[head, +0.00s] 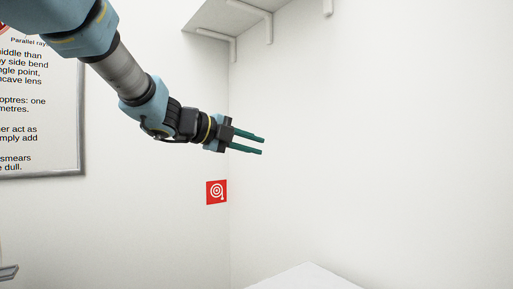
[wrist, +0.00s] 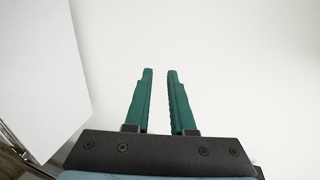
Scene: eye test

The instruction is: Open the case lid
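My gripper (head: 262,146) is raised in front of the white walls in the head view and points to the right. Its two green fingers are apart with nothing between them. The gripper also shows in the wrist view (wrist: 160,72), with an empty gap between the fingers and a plain pale surface beyond. No case or lid shows in either view.
A white flat surface (head: 310,277) shows at the bottom of the head view. A wall shelf (head: 235,14) with brackets is at the top. A red sign (head: 216,192) and a framed text board (head: 40,120) hang on the wall. A white panel (wrist: 40,65) fills the wrist view's left.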

